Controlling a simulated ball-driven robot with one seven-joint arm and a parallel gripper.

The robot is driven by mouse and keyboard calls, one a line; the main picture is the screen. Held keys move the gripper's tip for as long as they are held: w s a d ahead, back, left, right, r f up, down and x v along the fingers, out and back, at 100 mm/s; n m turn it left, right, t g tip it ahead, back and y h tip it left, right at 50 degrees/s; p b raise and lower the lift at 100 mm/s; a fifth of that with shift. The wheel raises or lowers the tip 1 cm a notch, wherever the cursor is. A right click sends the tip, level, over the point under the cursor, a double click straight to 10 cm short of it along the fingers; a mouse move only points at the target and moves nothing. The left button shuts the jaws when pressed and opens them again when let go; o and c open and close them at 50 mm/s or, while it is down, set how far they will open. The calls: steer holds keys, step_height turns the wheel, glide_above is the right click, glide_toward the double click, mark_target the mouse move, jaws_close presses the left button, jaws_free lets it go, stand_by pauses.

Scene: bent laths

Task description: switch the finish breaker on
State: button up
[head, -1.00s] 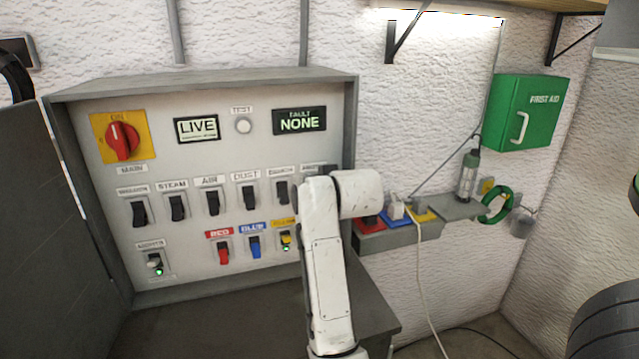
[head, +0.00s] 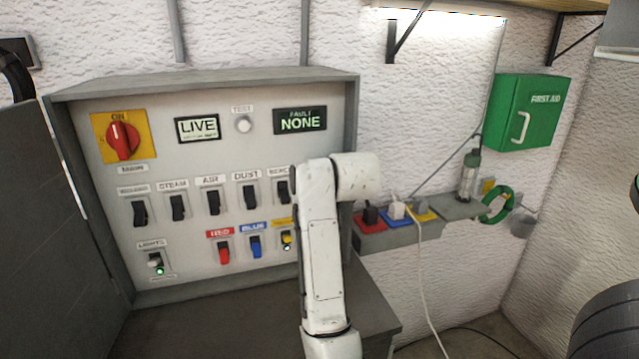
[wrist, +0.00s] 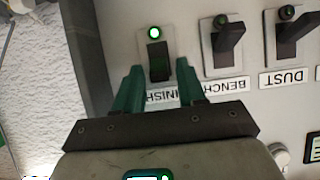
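The finish breaker (wrist: 159,66) is a black lever switch on a pale plate, labelled FINISH, in the wrist view, which shows the panel upside down. The small lamp (wrist: 154,32) on its plate glows green. My gripper (wrist: 159,76) is open, with its two green fingers on either side of the breaker's lever and nothing held between them. I cannot tell whether a finger touches the lever. The FINISH label is partly covered by a finger. In the head view my arm hides the finish breaker and my gripper.
Bench (wrist: 227,42) and dust (wrist: 292,32) breakers stand beside it with dark lamps. The panel (head: 190,275) has a red main switch (head: 122,141), and displays reading LIVE (head: 197,128) and NONE (head: 300,120). A shelf with plugs (head: 400,235) is right of the cabinet.

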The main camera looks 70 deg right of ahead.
steer(key=shift+o, duration=0.5)
steer(key=b+v, duration=0.1)
steer(key=v, duration=1)
steer(key=shift+b, duration=0.3)
steer(key=shift+d, duration=0.1)
steer(key=shift+f, duration=0.1)
